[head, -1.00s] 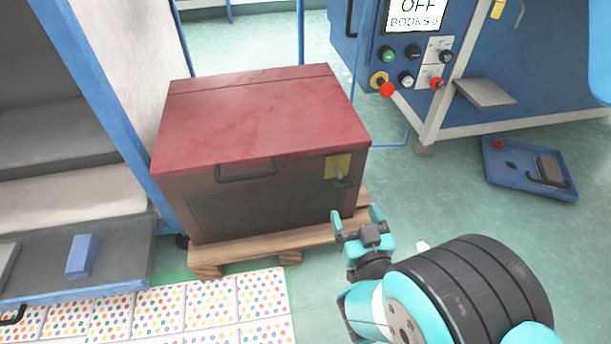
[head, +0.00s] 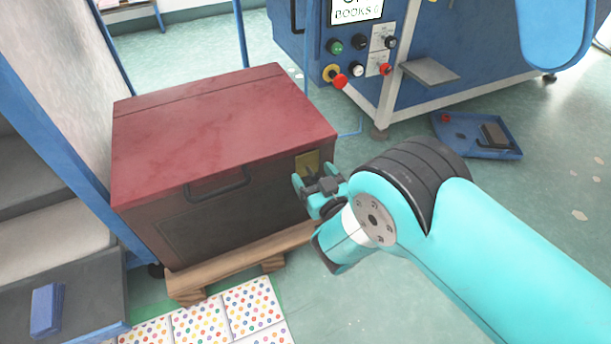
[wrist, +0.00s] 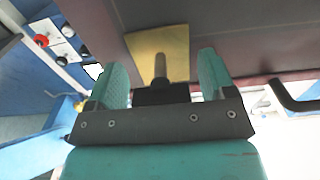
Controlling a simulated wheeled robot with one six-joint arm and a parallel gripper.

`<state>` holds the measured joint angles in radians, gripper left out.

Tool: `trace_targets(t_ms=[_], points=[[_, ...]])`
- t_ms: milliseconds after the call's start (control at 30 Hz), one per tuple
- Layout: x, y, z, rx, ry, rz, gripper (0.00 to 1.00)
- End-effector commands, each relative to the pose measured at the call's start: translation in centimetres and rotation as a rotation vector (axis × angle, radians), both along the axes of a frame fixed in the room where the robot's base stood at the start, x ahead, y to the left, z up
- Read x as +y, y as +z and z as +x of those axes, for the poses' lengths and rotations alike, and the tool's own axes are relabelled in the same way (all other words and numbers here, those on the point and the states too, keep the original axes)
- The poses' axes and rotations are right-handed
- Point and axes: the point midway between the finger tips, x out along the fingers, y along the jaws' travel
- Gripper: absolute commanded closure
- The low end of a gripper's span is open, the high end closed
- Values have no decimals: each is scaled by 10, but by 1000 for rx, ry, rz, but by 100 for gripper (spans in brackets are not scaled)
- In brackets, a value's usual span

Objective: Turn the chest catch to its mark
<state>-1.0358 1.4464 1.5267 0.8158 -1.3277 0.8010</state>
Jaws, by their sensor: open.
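The chest (head: 222,140) has a red lid and a brown front, and stands on a wooden pallet. Its yellow catch plate (head: 307,163) is at the right end of the front; my gripper partly covers it in the head view. In the wrist view the yellow plate (wrist: 158,50) carries a grey catch lever (wrist: 160,68), seen between my fingers. My gripper (head: 317,183) is open, close in front of the catch. In the wrist view the two teal fingers (wrist: 165,80) stand either side of the lever, apart from it. I cannot make out the mark.
The chest's dark handle (head: 218,184) is left of the catch and also shows in the wrist view (wrist: 295,100). A blue machine (head: 400,60) with buttons stands behind right. A blue tray (head: 475,137) lies on the floor at right. The floor right of the pallet (head: 240,262) is clear.

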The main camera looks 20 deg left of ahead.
Motion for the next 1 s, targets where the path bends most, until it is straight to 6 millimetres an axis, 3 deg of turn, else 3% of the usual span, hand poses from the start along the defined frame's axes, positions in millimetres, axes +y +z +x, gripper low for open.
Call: trace_targets(t_ms=[100,300,667,1000], points=[[0,0,0,0,0,0,26],[1,0,-1,0,2,0,72],[1,1,-1,-27,2,-23,73],[2,2,-1,-192,3,-164,73]])
